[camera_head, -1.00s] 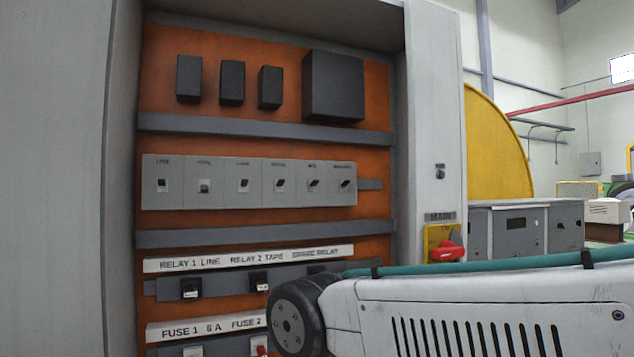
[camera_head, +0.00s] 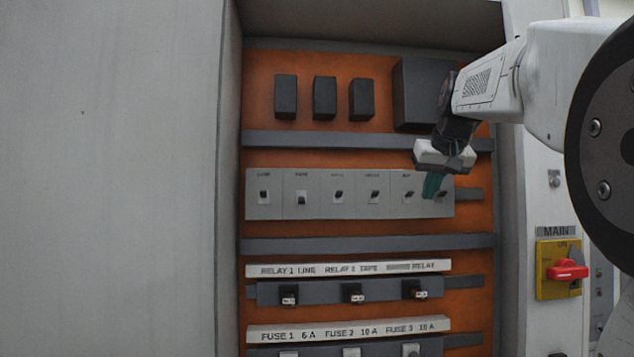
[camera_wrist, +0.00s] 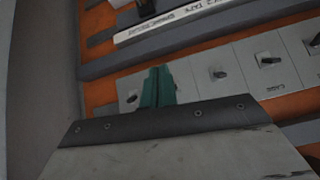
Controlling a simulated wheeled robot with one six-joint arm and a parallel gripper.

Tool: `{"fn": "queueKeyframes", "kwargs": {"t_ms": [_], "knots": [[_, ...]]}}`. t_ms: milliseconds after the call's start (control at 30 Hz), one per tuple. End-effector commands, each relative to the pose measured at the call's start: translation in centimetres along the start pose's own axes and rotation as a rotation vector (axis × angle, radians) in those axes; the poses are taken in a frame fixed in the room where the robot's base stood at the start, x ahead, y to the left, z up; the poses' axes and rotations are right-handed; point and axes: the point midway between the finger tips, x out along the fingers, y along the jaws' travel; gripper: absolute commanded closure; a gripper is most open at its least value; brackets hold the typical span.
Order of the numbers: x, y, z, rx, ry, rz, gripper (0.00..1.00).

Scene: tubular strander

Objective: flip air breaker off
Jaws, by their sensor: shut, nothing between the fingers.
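The breaker row (camera_head: 320,208) is a grey strip of several switches on the orange panel. The fifth breaker (camera_head: 408,205) has a short blurred label, probably the air one; its dark lever looks tilted up. My gripper (camera_head: 431,194) has its teal fingers shut and empty, in front of the row between the fifth and sixth levers. In the wrist view the fingers (camera_wrist: 158,80) cover most of the fifth breaker; a lever shows to their left (camera_wrist: 132,96) and the fourth to their right (camera_wrist: 218,73). I cannot tell whether the fingertips touch anything.
Grey rails (camera_head: 350,244) run above and below the row. Relays (camera_head: 353,292) and fuses sit lower. Black boxes (camera_head: 325,97) stand above. The cabinet's side wall (camera_head: 228,180) is at left. A red main switch (camera_head: 567,270) on a yellow plate is at right.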

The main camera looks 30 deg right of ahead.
Motion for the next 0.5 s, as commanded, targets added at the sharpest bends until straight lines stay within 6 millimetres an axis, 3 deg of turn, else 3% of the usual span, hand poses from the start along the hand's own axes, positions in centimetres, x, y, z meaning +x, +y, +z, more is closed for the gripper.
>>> {"fn": "queueKeyframes", "kwargs": {"t_ms": [33, 100, 200, 267, 500], "knots": [[-1.2, 0.4, -1.9, -0.011, 0.044, 0.002, 1.00], [-2.9, 0.1, -4.0, -0.038, 0.098, -0.001, 1.00], [-5.1, -0.5, -5.8, -0.075, 0.159, -0.008, 1.00], [-5.9, -0.8, -6.4, -0.094, 0.182, -0.010, 1.00], [-5.7, -0.8, -6.3, -0.116, 0.181, -0.011, 1.00]]}}
